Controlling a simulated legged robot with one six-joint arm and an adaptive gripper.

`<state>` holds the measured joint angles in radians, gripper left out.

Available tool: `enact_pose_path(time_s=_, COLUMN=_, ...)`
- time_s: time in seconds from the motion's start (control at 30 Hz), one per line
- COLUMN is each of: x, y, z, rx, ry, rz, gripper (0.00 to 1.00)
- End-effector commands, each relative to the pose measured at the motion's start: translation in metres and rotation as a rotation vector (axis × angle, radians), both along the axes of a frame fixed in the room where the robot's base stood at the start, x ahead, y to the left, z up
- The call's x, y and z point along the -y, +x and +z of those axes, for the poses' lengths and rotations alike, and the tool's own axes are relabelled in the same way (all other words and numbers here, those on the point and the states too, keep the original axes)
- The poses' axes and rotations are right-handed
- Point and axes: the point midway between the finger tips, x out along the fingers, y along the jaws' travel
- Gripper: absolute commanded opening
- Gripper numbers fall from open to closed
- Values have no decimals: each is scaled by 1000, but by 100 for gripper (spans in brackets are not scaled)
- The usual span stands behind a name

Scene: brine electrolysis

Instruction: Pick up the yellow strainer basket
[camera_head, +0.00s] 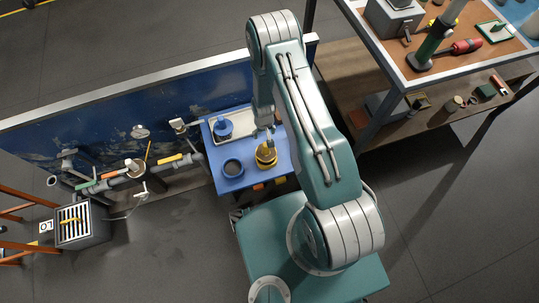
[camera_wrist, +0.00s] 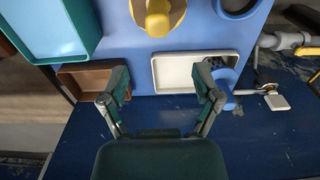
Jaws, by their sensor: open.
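The yellow strainer basket (camera_head: 266,157) stands on the blue table (camera_head: 252,188), near its right side. In the wrist view it shows at the top centre as a yellow round piece (camera_wrist: 158,18), cut by the frame edge. My gripper (camera_wrist: 162,86) is open and empty, its two fingers spread wide, with the basket beyond the fingertips. In the head view my arm hangs over the table's right side, and the gripper is small, just behind the basket. The basket's inside cannot be made out.
A dark blue ring-shaped holder (camera_head: 233,168) is left of the basket. Behind it a white tray (camera_wrist: 158,72) holds a blue vessel (camera_head: 223,129). A teal bin (camera_wrist: 55,28) and a brown tray (camera_wrist: 82,82) are nearby. A blue wall panel (camera_head: 100,118) runs behind the table.

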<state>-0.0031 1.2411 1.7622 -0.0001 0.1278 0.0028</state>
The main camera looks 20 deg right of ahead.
Motion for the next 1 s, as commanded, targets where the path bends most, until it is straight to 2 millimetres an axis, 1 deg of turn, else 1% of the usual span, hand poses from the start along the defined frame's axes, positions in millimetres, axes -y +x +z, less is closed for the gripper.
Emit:
enact_pose_path(time_s=0.03, x=0, y=-5, z=-10, rx=-6, ry=0, rz=0, gripper=81)
enact_pose_path(time_s=0.17, x=0, y=-9, z=-22, rx=-11, ry=0, rz=0, gripper=81)
enact_pose_path(time_s=0.27, x=0, y=-9, z=-33, rx=-12, ry=-1, rz=0, gripper=81)
enact_pose_path(time_s=0.43, x=0, y=-9, z=-60, rx=-12, ry=0, rz=0, gripper=81)
enact_pose_path(time_s=0.5, x=0, y=-9, z=-68, rx=-11, ry=0, rz=0, gripper=81)
enact_pose_path(time_s=0.67, x=1, y=-8, z=-77, rx=-10, ry=0, rz=0, gripper=81)
enact_pose_path(time_s=0.73, x=1, y=-8, z=-84, rx=-11, ry=1, rz=0, gripper=81)
enact_pose_path(time_s=0.9, x=0, y=-7, z=-110, rx=-11, ry=0, rz=-1, gripper=81)
enact_pose_path(time_s=1.0, x=0, y=-7, z=-121, rx=-10, ry=0, rz=0, gripper=81)
